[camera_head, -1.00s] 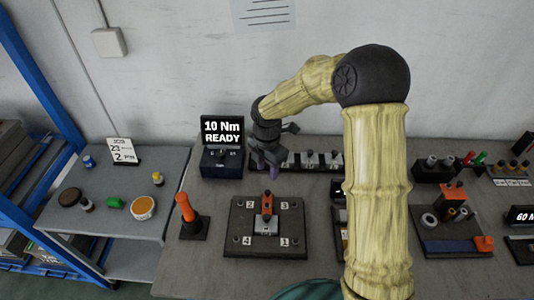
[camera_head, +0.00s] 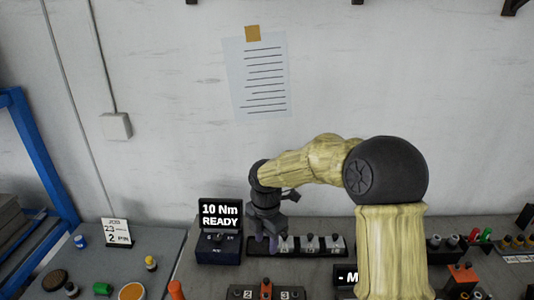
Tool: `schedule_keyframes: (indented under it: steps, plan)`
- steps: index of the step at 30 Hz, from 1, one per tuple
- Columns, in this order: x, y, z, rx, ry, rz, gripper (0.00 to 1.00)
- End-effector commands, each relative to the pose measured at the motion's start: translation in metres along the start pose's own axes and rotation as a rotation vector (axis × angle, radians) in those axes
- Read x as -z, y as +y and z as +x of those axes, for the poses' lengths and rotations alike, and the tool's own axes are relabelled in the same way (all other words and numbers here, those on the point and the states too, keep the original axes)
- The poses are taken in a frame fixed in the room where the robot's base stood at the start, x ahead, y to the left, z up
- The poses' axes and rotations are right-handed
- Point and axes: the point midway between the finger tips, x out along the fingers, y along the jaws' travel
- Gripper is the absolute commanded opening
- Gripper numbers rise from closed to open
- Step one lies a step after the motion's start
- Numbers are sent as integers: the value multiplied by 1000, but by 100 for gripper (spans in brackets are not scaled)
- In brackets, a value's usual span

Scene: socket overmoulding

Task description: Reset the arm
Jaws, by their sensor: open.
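My gripper (camera_head: 266,241) is in the middle of the picture, at the end of my bent arm. It points down, just right of the box with the "10 Nm READY" screen (camera_head: 220,215) and in front of the left end of a dark rack (camera_head: 325,250). Its fingers are apart and I see nothing between them. I cannot tell how high it is above the bench.
A numbered fixture (camera_head: 248,292) with an orange-topped part (camera_head: 267,289) is cut off at the bottom edge. An orange handle (camera_head: 176,289) stands left of it. A side table (camera_head: 122,262) holds small pots and a card. My arm hides part of the bench at right.

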Motion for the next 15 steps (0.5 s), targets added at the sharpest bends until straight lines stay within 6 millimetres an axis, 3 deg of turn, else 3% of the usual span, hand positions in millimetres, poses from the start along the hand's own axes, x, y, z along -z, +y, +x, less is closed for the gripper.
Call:
schedule_keyframes:
  steps: [5, 15]
  plan:
    - [-2, -20, 0, -6, -14, 187, 41]
    - [-11, -103, 0, -82, -31, 991, 41]
